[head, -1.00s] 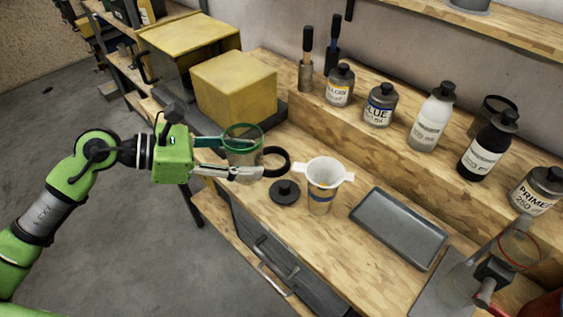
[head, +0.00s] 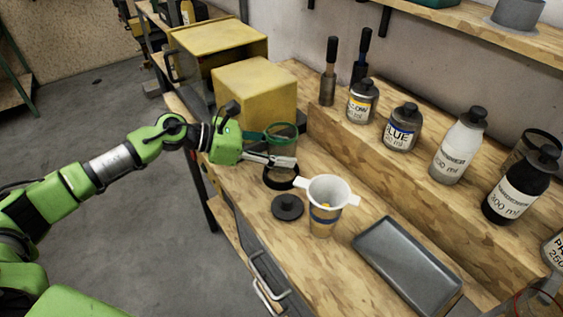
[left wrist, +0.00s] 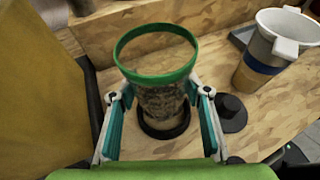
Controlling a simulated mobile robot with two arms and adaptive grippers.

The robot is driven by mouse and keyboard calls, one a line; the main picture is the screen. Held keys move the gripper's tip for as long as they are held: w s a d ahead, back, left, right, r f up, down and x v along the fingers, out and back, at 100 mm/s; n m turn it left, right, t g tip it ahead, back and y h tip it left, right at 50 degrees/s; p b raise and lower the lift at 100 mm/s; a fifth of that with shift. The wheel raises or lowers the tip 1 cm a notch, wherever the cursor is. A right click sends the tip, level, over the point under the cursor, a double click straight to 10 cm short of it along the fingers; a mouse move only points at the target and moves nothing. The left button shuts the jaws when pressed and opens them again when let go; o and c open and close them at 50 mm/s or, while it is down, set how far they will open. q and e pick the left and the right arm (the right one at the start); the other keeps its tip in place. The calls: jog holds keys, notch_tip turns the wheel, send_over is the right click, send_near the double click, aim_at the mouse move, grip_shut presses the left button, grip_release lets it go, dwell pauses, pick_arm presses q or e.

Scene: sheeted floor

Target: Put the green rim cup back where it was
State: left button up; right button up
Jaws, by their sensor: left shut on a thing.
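The green rim cup (head: 283,150) is clear with a green rim and is upright. My left gripper (head: 281,160) is shut on it from the left. In the left wrist view the cup (left wrist: 162,90) sits between the two fingers (left wrist: 160,115), with a dark speckled look through its wall. A black ring (head: 278,180) lies on the bench under the cup's lower end. In the left wrist view the ring (left wrist: 163,131) shows around the cup's base. I cannot tell whether the base touches the bench. My right gripper is not in view.
A white funnel-topped cup (head: 328,196) stands right of the ring, with a black lid (head: 287,207) near it. A grey tray (head: 407,262) lies further right. Yellow boxes (head: 255,92) stand behind my gripper. Several bottles line the raised step (head: 400,165).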

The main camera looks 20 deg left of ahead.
pick_arm(q)
notch_tip(320, 180, down, 3)
jog(key=shift+d+f, duration=0.1)
jog(key=shift+f, duration=0.45)
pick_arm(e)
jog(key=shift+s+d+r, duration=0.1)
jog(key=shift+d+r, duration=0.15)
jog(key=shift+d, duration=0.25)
pick_arm(q)
jog(key=shift+f, duration=0.1)
jog(key=o, duration=1.2)
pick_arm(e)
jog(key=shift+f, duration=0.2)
